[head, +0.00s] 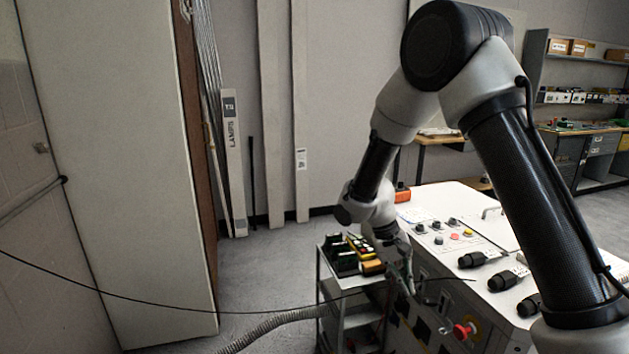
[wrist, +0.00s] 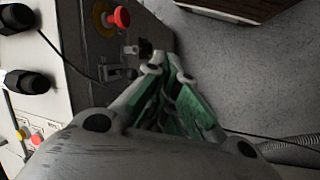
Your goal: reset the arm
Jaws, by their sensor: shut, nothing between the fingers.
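My arm is bent in an arch in the head view, its forearm hanging down beside the white cabinet. My gripper (head: 407,284) points down next to the cabinet's front panel, close to the small cart. In the wrist view my gripper (wrist: 166,66) has its green-padded fingers closed together, with nothing seen between them. The fingertips lie near the panel edge with the red emergency button, and I cannot tell whether they touch anything.
The white cabinet (head: 440,209) has black plugs, coloured buttons and a red emergency button (head: 464,331). A small cart (head: 350,312) holds black and yellow devices. A thin black cable and a grey corrugated hose (head: 270,325) cross the left side. Grey floor (head: 262,270) is open behind.

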